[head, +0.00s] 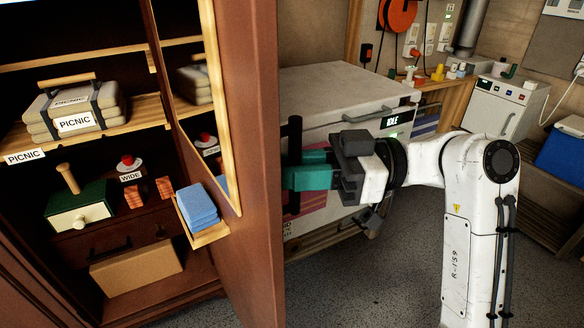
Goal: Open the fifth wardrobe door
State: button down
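The brown wardrobe door (251,150) stands wide open, seen nearly edge-on, with a wood-framed mirror (196,85) on its inner face. A dark vertical bar handle (295,131) is on its outer face, to the right. My gripper (304,171), with teal fingers, reaches in from the right and looks shut on the handle. The fingers hide the handle's middle; its top and bottom ends show. The wardrobe's inside (20,95) shows at left. I see no number on the door.
Wardrobe shelves hold a picnic bundle (74,108), a green box (80,208) and a cardboard box (137,268). Blue cloths (198,204) sit in a tray on the door. A white appliance (335,90) stands behind my gripper. Grey floor (400,270) is clear around my arm.

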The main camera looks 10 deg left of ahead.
jog(key=shift+d+f, duration=0.1)
jog(key=shift+d, duration=0.05)
jog(key=c, duration=1.2)
grip_release()
jog(key=shift+d, duration=0.15)
jog(key=shift+o, duration=0.2)
jog(key=v, duration=1)
jog(key=shift+d, duration=0.3)
